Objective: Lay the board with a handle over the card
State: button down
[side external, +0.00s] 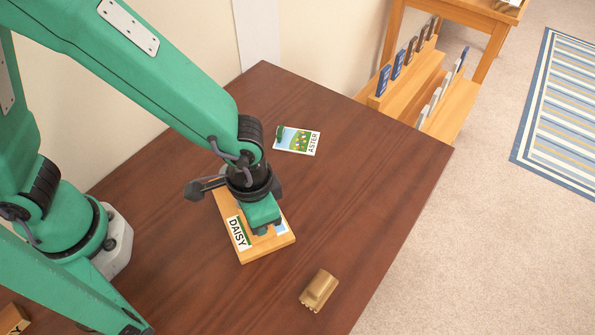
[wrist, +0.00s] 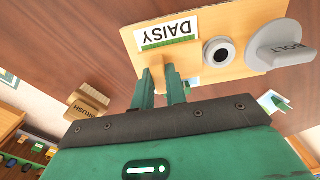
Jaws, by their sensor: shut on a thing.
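My gripper (side external: 266,229) is shut on the narrow wooden handle of the board with a handle (wrist: 207,73), low over the table. The handle shows between the fingers (wrist: 161,88) in the wrist view. Light wood (side external: 250,254) lies under and around the gripper. A white DAISY card end with a green edge (side external: 238,233) shows on this wood, also in the wrist view (wrist: 169,28). A blue-white patch (side external: 282,228) shows on its other side. My gripper hides the middle, so I cannot tell where board, card and wood beneath meet.
A BRUSH (side external: 319,289) lies near the table's edge. The table's right side is clear.

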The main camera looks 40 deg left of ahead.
jog(key=c, duration=1.3)
grip_release()
jog(key=shift+c, duration=0.2)
jog(key=shift+r, duration=0.1)
jog(key=shift+r, duration=3.4)
